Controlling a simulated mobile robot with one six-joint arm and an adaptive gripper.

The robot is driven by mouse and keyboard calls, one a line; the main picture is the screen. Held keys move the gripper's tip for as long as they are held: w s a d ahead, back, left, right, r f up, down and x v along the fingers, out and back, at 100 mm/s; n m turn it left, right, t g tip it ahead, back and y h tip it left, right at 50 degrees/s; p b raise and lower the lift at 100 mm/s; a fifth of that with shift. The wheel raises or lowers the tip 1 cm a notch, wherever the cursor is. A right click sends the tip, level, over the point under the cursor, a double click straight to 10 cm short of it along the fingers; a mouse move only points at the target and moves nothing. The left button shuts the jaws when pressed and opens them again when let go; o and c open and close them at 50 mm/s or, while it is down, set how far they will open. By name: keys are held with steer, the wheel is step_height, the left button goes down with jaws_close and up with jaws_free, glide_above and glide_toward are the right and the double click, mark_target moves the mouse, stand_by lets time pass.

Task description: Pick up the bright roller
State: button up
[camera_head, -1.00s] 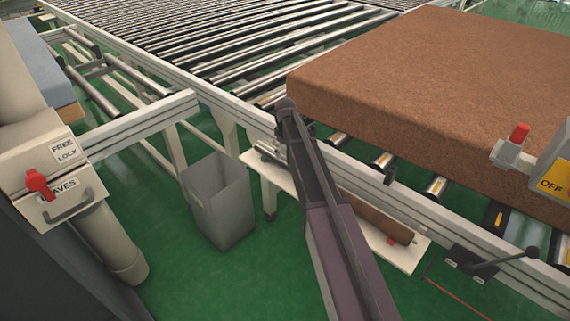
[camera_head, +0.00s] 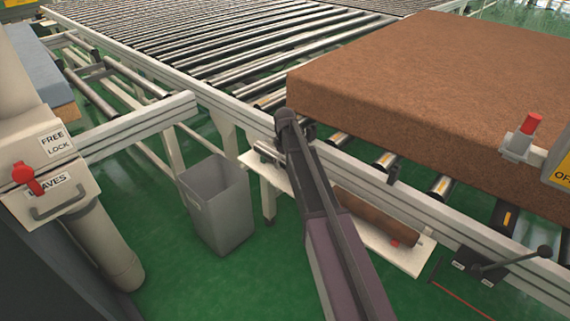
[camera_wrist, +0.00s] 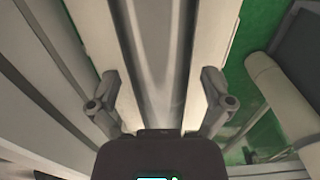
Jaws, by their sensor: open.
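The bright roller (camera_head: 267,150) is a shiny grey metal cylinder on the narrow white shelf (camera_head: 254,163) along the conveyor's near side. In the head view only its left end shows; my arm hides the rest. In the wrist view the bright roller (camera_wrist: 160,65) runs top to bottom between the two fingers of my gripper (camera_wrist: 160,88). The fingers are open, one on each side of it, with a gap on both sides. I cannot tell how far above it they are. A brown roller (camera_head: 372,218) lies farther right on the same shelf.
The conveyor rail (camera_head: 420,208) runs close behind the shelf. A big brown mattress (camera_head: 430,90) lies on the conveyor rollers. A grey bin (camera_head: 218,205) stands on the green floor left of the shelf. A lever box (camera_head: 480,267) is at lower right.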

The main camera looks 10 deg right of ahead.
steer(key=c, duration=1.3)
steer(key=shift+r, duration=0.15)
step_height(320, 180, up, 3)
steer(key=p, duration=0.3)
steer(key=shift+r+p, duration=0.15)
steer(key=shift+p, duration=0.2)
steer(key=s+d, duration=0.1)
steer(key=s, duration=0.4)
steer(key=s+r+p, duration=0.1)
steer(key=s, duration=0.4)
steer(key=s+d, duration=0.1)
steer(key=s, duration=0.4)
steer(key=shift+s+d+r, duration=0.2)
steer(key=shift+s+d, duration=0.15)
steer(key=shift+s, duration=0.05)
steer(key=shift+a, duration=0.1)
